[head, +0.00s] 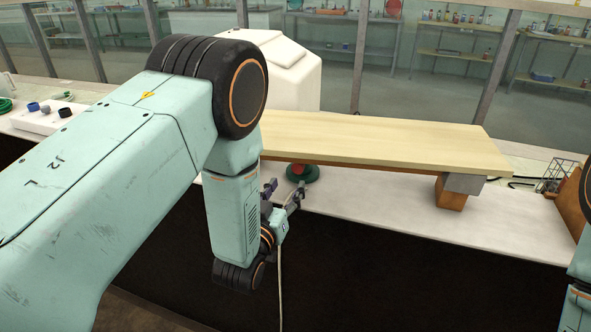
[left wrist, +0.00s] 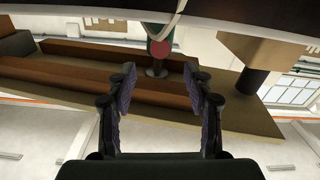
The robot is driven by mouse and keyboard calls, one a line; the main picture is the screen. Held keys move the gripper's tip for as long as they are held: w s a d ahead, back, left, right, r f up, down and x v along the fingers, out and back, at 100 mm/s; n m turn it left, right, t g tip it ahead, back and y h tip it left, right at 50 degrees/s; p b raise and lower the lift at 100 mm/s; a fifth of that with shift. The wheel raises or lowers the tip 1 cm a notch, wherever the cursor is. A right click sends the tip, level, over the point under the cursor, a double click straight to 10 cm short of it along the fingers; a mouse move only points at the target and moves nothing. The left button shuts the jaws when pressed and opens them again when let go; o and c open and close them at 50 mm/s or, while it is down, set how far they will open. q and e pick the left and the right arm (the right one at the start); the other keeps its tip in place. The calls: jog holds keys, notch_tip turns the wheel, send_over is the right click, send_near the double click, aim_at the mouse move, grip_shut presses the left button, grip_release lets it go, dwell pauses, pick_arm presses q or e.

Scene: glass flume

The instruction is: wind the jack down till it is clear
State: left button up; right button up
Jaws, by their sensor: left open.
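A pale wooden board (head: 380,140) lies raised above the white bench in the head view. Under its near edge stands the jack, with a round green base (head: 303,176) and a reddish part above it. The left wrist view looks upward and appears inverted; there the jack shows as a green body with a red round part (left wrist: 160,47) and a metal post by the board's brown underside (left wrist: 80,72). Whether the post touches the underside, I cannot tell. My left gripper (head: 286,191) is open and empty, just in front of the jack. My right gripper is out of view.
A grey block (head: 464,184) on a brown block (head: 451,196) is under the board's right end. A white rounded housing (head: 290,75) stands behind the board. A wire basket (head: 557,174) is at the right. The bench front (head: 400,219) is clear.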

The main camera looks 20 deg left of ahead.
aim_at(297, 169)
pick_arm(q)
jog(key=w, duration=0.7)
jog(key=shift+w+d, duration=0.1)
jog(key=shift+w, duration=0.15)
grip_shut()
dwell(0.3)
